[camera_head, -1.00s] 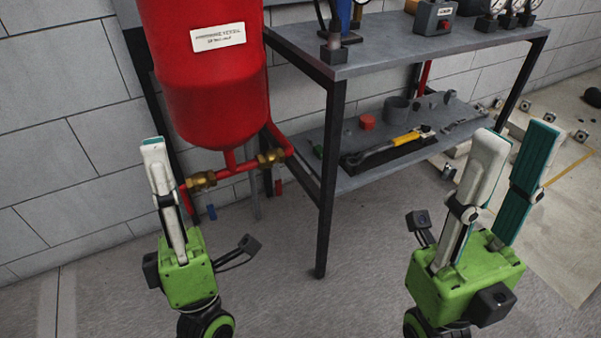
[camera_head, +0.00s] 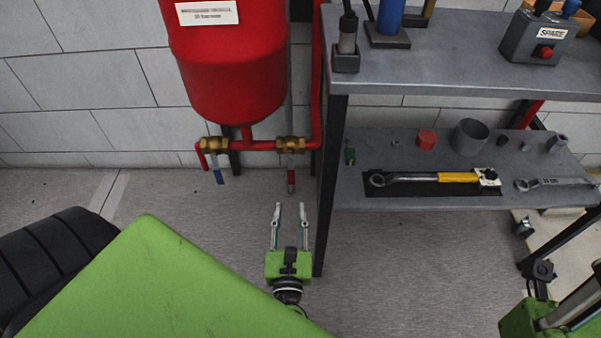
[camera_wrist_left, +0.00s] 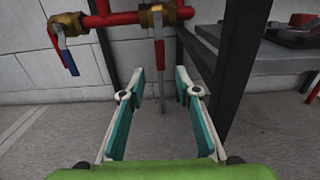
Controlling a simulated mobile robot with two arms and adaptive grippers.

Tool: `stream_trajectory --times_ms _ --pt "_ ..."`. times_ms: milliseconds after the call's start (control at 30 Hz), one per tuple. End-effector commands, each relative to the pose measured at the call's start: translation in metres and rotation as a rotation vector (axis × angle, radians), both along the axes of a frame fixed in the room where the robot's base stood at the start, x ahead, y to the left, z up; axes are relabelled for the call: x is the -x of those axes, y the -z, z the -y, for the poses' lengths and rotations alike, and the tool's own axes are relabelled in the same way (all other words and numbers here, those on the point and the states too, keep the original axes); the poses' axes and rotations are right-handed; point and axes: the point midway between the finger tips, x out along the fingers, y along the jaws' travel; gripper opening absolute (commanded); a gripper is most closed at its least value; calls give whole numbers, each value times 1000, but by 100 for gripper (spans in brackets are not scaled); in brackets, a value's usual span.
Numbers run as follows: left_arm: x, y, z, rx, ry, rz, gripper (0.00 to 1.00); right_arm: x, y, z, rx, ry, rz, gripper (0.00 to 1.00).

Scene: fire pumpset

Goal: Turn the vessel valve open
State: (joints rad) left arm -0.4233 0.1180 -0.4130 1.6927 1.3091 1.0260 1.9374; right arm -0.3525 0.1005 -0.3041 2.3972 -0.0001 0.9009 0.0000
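A red vessel (camera_head: 225,70) hangs at the wall with a red pipe (camera_head: 260,145) below it. Two brass valves sit on this pipe: the left one (camera_head: 213,145) has a blue-tipped lever (camera_head: 219,177), the right one (camera_head: 290,144) a red-tipped lever (camera_head: 291,182). Both levers point down. No label shows which is the vessel valve. My left gripper (camera_head: 290,206) is open and empty, just below and apart from the red-tipped lever. In the left wrist view, that lever (camera_wrist_left: 159,52) hangs ahead between the open fingers (camera_wrist_left: 159,72). My right gripper (camera_head: 560,303) is partly cut off at lower right.
A grey workbench (camera_head: 430,80) stands right of the vessel, its dark leg (camera_head: 328,200) close to the right of my left gripper. Its lower shelf (camera_head: 350,190) holds a yellow-handled wrench (camera_head: 455,178) and other items.

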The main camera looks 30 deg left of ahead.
Motion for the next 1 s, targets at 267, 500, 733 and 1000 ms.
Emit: stream_trajectory --times_ms 267,500,733,1000 --pt "-51 0 -31 -6 1 4 30 2 9 1 -5 0 2 30" --pt "-88 0 -53 -6 1 4 30 2 17 2 -3 4 1 30" --pt "-104 -1 -63 -5 1 2 30 0 12 1 2 5 24 30" --pt "-105 -1 -64 -5 1 0 30 -1 11 0 4 6 24 30"
